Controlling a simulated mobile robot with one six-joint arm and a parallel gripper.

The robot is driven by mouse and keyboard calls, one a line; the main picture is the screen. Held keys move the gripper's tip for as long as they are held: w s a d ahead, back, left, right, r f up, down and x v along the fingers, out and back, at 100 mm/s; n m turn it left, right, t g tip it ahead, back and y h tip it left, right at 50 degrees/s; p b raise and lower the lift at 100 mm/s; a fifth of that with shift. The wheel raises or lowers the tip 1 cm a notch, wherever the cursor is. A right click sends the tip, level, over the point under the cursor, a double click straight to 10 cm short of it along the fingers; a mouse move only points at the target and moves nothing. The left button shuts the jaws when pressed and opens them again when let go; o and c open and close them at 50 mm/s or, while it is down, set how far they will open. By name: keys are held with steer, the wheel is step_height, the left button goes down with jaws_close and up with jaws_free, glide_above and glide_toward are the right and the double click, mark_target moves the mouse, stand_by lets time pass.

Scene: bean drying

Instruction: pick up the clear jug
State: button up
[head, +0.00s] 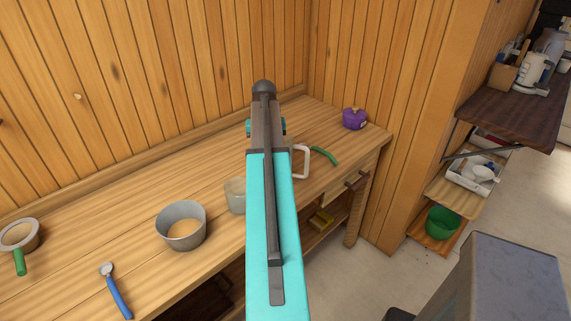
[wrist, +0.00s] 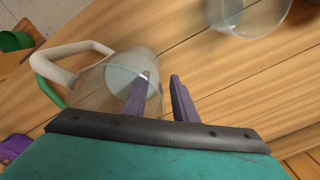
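The clear jug (wrist: 92,88) stands on the wooden worktop at the left of the wrist view, with its pale handle pointing to the upper left. In the head view only its white handle (head: 307,161) shows to the right of my arm; the arm hides its body. My gripper (wrist: 162,77) is open in the wrist view. Its left finger overlaps the jug's right side and its right finger is beyond the jug's edge. I cannot tell whether either finger touches the jug.
A second clear container (wrist: 250,14) is at the wrist view's upper right. On the worktop are a grey pot (head: 181,229), a purple pot (head: 354,119), a curved green object (head: 326,156), a blue-handled tool (head: 117,293) and a green-handled sieve (head: 19,237). Wooden walls stand behind.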

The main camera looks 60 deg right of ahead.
steer(key=shift+c, duration=0.5)
jaws_close()
steer(key=shift+a, duration=0.15)
stand_by(0.9)
